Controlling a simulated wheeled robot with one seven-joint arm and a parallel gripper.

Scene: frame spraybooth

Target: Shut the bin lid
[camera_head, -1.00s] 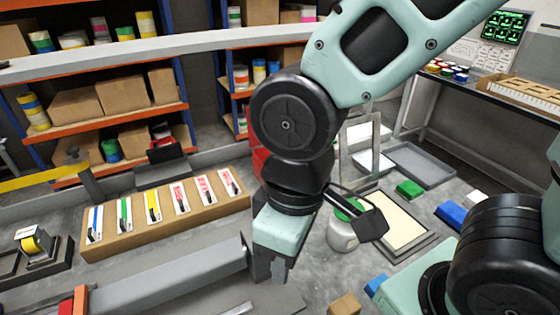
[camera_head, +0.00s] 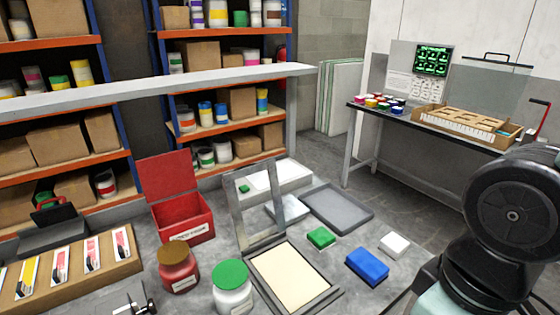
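A red bin (camera_head: 186,222) with a white label on its front stands on the grey bench, left of centre. Its red lid (camera_head: 167,176) is open, standing up and tilted back at the rear edge. The bin's inside shows partly, and I see nothing in it. My gripper is out of view; only dark and pale green links of my arm show at the lower right, well apart from the bin.
A brown-lidded jar (camera_head: 178,270) and a green-lidded pot (camera_head: 232,288) stand in front of the bin. A raised screen frame (camera_head: 256,240) stands to its right. A row of cards on a wooden holder (camera_head: 115,262) lies to the left. Shelves stand behind.

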